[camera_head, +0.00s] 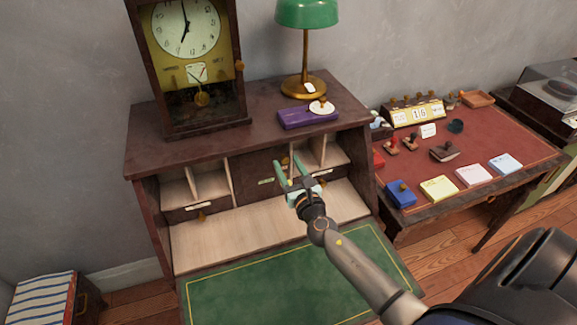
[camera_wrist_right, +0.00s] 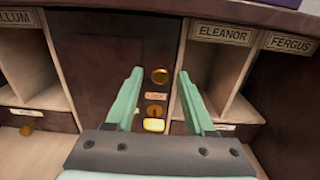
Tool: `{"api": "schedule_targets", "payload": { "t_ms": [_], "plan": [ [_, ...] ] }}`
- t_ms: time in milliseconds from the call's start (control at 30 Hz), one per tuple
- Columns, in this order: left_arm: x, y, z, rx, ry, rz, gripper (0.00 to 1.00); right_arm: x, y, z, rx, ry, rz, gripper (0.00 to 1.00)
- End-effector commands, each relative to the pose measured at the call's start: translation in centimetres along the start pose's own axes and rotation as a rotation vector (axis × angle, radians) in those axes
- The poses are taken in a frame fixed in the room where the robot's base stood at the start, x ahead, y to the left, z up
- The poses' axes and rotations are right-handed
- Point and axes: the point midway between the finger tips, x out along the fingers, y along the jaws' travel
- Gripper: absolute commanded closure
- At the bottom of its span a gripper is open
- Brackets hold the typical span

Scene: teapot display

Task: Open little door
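The little door (camera_wrist_right: 95,60) is a dark wooden panel in the middle of the desk's upper part, and it looks closed. It also shows in the head view (camera_head: 250,168), partly behind my right gripper. A round brass knob (camera_wrist_right: 160,76) sits on it, with a small label, a brass keyhole (camera_wrist_right: 154,110) and a yellow plate below. My right gripper (camera_head: 289,164) is open and empty in front of the door. In the right wrist view its two green fingers stand either side of the knob, and contact cannot be seen. My left gripper is not in view.
Open pigeonholes (camera_wrist_right: 215,70) flank the door, with small drawers below. A clock (camera_head: 187,60), a green lamp (camera_head: 306,45) and a purple box (camera_head: 307,117) stand on top. The pale shelf (camera_head: 225,240) and green writing surface (camera_head: 290,285) in front are clear.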

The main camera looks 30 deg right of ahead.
Motion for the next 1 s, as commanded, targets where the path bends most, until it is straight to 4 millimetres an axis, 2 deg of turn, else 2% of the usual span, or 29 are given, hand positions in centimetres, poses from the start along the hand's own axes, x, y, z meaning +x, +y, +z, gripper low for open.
{"api": "schedule_targets", "payload": {
  "t_ms": [67, 467, 1000],
  "plan": [
    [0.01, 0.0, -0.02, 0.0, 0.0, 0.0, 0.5, -0.02, 0.01, 0.0, 0.0, 0.0, 0.0, 0.56],
    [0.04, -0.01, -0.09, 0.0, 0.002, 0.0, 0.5, -0.04, 0.01, -0.01, 0.0, 0.0, 0.0, 1.0],
    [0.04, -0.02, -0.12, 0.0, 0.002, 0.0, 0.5, -0.04, 0.0, -0.01, 0.0, 0.0, 0.0, 1.0]
  ]
}}
